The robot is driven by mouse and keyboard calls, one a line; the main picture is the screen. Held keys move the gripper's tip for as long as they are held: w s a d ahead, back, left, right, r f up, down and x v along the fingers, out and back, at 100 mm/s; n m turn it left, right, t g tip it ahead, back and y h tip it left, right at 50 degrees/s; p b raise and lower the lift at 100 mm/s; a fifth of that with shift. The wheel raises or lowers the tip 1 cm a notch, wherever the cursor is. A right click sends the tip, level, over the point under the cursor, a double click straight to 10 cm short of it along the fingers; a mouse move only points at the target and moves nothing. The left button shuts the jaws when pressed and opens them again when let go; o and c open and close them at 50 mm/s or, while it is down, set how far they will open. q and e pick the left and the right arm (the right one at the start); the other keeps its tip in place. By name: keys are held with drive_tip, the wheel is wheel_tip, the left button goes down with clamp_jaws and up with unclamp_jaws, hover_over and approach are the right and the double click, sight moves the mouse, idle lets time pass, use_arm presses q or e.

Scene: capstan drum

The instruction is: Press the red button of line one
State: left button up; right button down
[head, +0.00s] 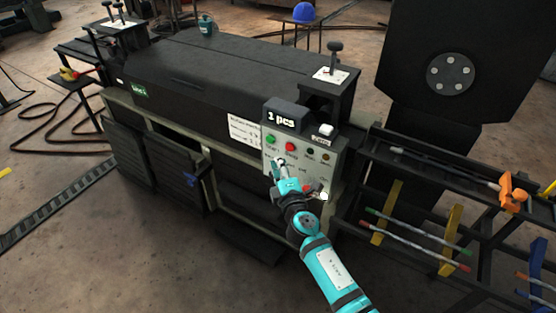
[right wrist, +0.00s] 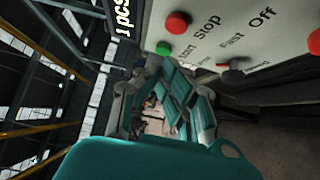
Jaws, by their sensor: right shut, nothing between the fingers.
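The control panel (head: 270,155) is a pale plate on the front right end of the dark machine. Its top row has a green button (head: 270,139) and a red button (head: 290,146). In the right wrist view the red button (right wrist: 176,22) sits by the word "Stop", with the green button (right wrist: 163,48) beside it. Another red button (right wrist: 315,42) shows at that view's right edge. My right gripper (head: 281,163) is shut and empty, just below the top row in the head view. I cannot tell whether it touches the panel. My left gripper is not in view.
A dark display (head: 283,116) reading "1 pcs" sits above the panel. A dark rack (head: 400,215) with coloured rods stands to the right. A lever (head: 334,58) rises from the machine's top right. The floor at lower left is largely open.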

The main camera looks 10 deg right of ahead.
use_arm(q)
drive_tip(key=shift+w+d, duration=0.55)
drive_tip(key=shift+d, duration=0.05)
use_arm(e)
drive_tip(key=s, duration=0.7)
drive_tip(key=shift+s+d+f, duration=0.2)
drive_tip(key=shift+s+d, duration=0.05)
drive_tip(key=shift+s, duration=0.1)
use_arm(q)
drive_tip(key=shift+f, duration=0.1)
